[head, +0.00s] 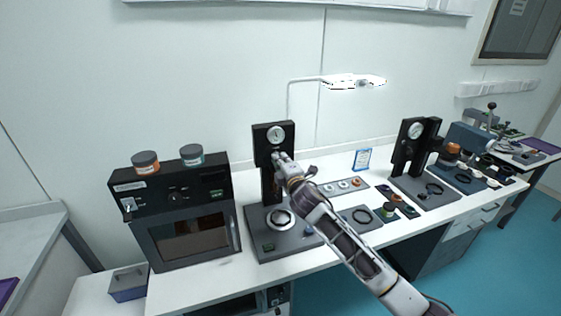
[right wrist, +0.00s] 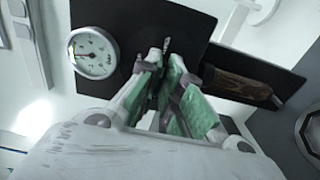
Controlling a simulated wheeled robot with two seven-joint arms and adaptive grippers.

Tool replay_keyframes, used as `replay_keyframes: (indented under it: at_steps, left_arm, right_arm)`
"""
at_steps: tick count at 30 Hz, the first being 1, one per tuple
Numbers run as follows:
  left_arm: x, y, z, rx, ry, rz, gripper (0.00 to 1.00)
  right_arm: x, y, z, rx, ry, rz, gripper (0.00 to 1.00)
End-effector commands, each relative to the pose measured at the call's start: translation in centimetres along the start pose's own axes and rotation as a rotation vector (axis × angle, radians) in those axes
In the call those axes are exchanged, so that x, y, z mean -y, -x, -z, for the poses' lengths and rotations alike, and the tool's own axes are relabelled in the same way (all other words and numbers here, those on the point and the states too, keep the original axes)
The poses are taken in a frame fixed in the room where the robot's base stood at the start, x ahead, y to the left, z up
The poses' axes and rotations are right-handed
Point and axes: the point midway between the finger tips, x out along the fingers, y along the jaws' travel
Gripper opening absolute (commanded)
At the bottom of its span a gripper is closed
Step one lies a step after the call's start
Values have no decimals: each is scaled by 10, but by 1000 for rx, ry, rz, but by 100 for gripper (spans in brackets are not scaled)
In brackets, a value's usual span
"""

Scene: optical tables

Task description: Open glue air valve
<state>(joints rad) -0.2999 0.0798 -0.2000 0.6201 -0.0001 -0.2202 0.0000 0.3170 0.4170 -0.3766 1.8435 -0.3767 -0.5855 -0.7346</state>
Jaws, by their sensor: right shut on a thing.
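A black upright station (head: 262,143) with a round pressure gauge (head: 276,135) stands on a grey base plate (head: 270,240). My right gripper (head: 283,160) is at the front of this station, just below the gauge. In the right wrist view, the gauge (right wrist: 93,52) is left of my right gripper (right wrist: 165,60). Its green-padded fingers are shut on a small valve part (right wrist: 165,46) on the black panel (right wrist: 140,20); the fingers hide most of that part. My left gripper is not in view.
A black oven (head: 185,215) with two jars on top stands to the left. A second gauge station (head: 410,150) stands to the right. Small rings and trays lie between them. A lamp (head: 352,81) overhangs the table. A brown handle (right wrist: 240,85) is right of my fingers.

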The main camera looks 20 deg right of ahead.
Motion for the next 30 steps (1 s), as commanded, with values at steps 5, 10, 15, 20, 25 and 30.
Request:
replay_keyframes:
  at_steps: [5, 10, 15, 20, 25, 30]
  left_arm:
    - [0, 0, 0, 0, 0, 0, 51]
    - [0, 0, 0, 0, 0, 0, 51]
    - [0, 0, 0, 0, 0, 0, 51]
    - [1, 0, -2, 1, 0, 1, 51]
    - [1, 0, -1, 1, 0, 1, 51]
    - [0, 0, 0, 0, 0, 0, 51]
  right_arm:
    - [1, 0, 0, 0, -3, 3, 14]
    - [1, 0, 0, 0, -2, 2, 29]
    - [0, 0, 0, 0, -1, 1, 29]
    - [0, 1, 0, 0, -1, 1, 29]
    - [1, 6, 0, 0, -1, 2, 29]
    - [2, 17, 0, 0, 0, 3, 29]
